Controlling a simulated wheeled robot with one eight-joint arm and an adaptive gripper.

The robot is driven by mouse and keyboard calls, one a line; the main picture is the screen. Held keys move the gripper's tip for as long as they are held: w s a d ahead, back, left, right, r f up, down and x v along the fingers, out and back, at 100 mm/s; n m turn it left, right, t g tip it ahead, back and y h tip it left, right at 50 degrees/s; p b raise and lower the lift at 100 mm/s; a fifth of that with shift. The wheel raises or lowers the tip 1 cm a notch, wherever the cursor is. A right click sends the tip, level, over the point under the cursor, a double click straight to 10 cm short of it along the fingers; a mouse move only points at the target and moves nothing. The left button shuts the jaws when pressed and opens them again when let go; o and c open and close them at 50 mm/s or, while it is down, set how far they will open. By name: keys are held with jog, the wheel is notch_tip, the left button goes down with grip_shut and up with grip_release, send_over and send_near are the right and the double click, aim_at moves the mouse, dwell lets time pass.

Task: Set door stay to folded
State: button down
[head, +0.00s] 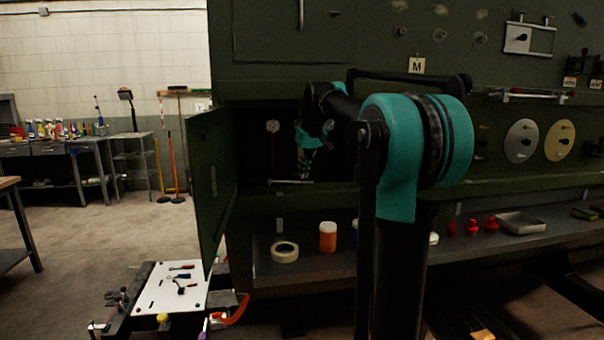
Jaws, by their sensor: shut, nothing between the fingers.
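The dark green door (212,185) stands swung open at the left of a dark compartment in the green panel. A thin pale bar (290,182) lies across the lower edge of the opening; it may be the door stay, but its ends and joint are too small to make out. My gripper (304,172) is inside the mouth of the compartment, just above this bar. It looks shut and empty, and I cannot tell whether it touches the bar. My own arm hides the right part of the opening.
Below the opening, a shelf holds a tape roll (285,252), an orange jar (327,237), red items (490,223) and a grey tray (521,223). A white-topped cart (160,292) with tools stands below the door. Floor at left is clear.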

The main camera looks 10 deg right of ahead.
jog(key=shift+w+d+n+y, duration=0.25)
jog(key=shift+w+n+y, duration=0.05)
jog(key=shift+w+n, duration=0.35)
jog(key=shift+w+d, duration=0.15)
jog(key=shift+w, duration=0.5)
